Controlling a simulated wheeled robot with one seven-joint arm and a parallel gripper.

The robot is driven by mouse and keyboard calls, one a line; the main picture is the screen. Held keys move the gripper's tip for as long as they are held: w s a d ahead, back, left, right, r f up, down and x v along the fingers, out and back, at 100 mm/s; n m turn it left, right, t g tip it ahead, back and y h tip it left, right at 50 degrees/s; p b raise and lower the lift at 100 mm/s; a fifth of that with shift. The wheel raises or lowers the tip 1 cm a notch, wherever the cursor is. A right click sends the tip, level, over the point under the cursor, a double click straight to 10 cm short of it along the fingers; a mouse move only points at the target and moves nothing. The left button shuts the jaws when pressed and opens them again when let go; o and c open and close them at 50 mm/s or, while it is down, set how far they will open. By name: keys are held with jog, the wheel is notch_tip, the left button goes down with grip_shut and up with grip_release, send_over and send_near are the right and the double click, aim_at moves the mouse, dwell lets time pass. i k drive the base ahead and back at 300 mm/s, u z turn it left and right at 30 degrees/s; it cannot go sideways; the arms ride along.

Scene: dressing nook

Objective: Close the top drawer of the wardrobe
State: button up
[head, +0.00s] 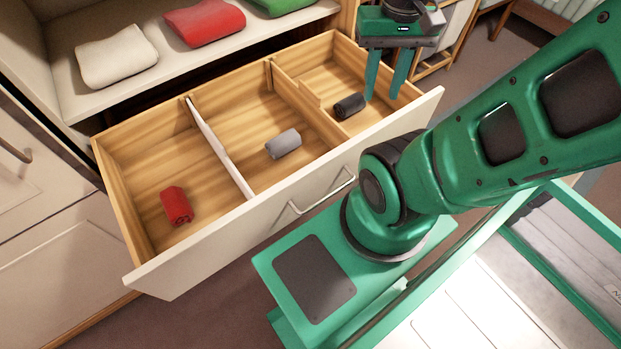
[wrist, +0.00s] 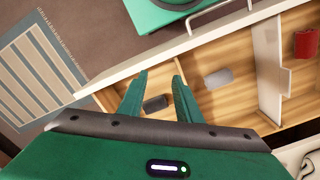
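The top drawer (head: 232,238) is pulled far out of the wardrobe (head: 60,60), with its white front facing me and a bar handle (head: 318,200) on it. Two dividers make three compartments. A red roll (head: 176,206) lies in the left one, a grey roll (head: 283,144) in the middle one and a black roll (head: 349,106) in the right one. My gripper (head: 383,96) is over the right compartment, pointing down, fingers apart and empty, just right of the black roll. The wrist view shows the open fingers (wrist: 158,78) with the black roll (wrist: 155,104) beyond them.
A shelf above the drawer holds folded white (head: 116,56), red (head: 204,20) and green cloths. A closed cabinet door stands at the left. My arm and green base are close in front of the drawer's right half. A striped rug (wrist: 38,75) lies on the floor.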

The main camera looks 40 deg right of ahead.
aim_at(157, 149)
jog(key=u, duration=0.25)
jog(key=k, duration=1.05)
jog(key=u, duration=0.35)
jog(key=i, duration=0.5)
jog(key=z, duration=0.05)
